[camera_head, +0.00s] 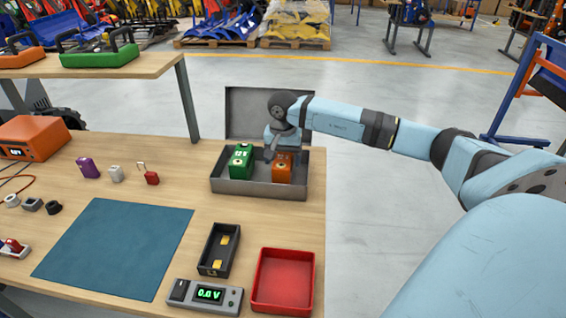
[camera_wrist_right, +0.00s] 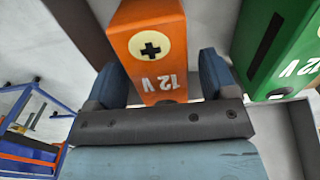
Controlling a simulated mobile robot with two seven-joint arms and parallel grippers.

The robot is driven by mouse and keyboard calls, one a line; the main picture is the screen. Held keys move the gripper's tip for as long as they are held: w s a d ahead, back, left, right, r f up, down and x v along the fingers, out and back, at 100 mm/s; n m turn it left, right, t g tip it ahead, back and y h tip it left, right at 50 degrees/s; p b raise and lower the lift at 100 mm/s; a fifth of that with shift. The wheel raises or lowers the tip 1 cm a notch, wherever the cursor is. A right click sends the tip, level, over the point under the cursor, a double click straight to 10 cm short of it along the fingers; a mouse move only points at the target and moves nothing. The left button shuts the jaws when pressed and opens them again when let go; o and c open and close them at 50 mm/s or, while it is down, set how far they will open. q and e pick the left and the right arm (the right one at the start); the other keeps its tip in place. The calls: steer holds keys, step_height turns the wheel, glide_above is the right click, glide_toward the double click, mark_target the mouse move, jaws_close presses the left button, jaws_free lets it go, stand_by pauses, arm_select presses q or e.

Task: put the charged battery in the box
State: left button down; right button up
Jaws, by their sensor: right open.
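The grey metal box (camera_head: 258,190) stands open at the table's back right corner, its lid (camera_head: 245,112) raised. A green battery (camera_head: 240,164) stands in its left part and an orange battery (camera_head: 282,172) in its right part. My right gripper (camera_head: 279,150) is open just above the orange battery. In the right wrist view, its fingers (camera_wrist_right: 163,76) stand on either side of the orange battery (camera_wrist_right: 150,20), marked 12 V with a plus sign; contact cannot be told. The green battery (camera_wrist_right: 283,45) is beside it. Charge does not show on either battery. My left gripper is not in view.
A meter (camera_head: 208,296) reading 0.0 V, a black holder (camera_head: 207,255) with yellow contacts and a red tray (camera_head: 260,289) lie in front. A raised shelf (camera_head: 150,66) stands behind.

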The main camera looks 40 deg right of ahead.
step_height(320, 180, up, 10)
steer(key=shift+r+p, duration=0.1)
steer(key=shift+p, duration=0.25)
stand_by(0.4)
